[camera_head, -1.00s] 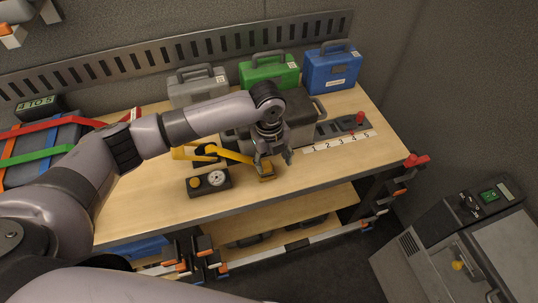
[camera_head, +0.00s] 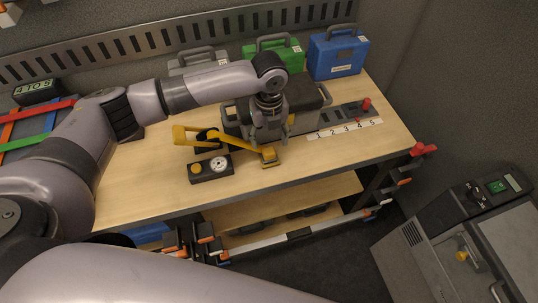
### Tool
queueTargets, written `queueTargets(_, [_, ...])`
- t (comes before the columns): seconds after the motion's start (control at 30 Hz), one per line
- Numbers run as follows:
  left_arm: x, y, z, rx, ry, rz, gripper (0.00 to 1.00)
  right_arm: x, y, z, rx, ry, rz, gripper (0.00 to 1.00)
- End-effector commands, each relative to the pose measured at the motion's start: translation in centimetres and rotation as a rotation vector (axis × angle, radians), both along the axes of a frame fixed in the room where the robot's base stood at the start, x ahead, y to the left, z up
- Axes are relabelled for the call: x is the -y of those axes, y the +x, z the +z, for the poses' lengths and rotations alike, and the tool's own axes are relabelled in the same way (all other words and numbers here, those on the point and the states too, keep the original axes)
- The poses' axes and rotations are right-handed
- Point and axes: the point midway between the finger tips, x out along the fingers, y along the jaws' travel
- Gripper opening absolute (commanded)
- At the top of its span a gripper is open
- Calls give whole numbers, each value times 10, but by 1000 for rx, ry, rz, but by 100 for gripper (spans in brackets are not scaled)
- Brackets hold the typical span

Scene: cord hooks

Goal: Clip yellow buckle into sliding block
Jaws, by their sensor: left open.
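A yellow buckle (camera_head: 269,155) sits near the front edge of the workbench, at the right end of a yellow strap (camera_head: 228,142). My left gripper (camera_head: 270,141) points down just above and behind the buckle. It is open, and its fingers are partly hard to tell from the dark case behind. I cannot tell whether a finger touches the buckle or strap. A dark slide rail with a red knob (camera_head: 367,103) lies to the right, behind a strip numbered up to 5. The sliding block itself is too small to make out clearly. My right gripper is out of view.
A dark case (camera_head: 302,103) stands behind my left gripper. Green (camera_head: 276,56) and blue (camera_head: 337,53) cases stand at the back. The bench front right of the buckle is clear.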

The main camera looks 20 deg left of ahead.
Motion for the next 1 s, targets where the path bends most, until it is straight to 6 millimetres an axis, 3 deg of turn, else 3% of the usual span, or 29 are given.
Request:
queueTargets(0.03, [0,0,-13,0,0,0,57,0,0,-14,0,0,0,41])
queueTargets(0.23, [0,0,-41,0,0,0,57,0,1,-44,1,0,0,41])
queueTargets(0.53, [1,0,-68,0,-1,0,57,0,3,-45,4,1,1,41])
queueTargets(1.0, [0,0,-71,1,-1,0,57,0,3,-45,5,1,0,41])
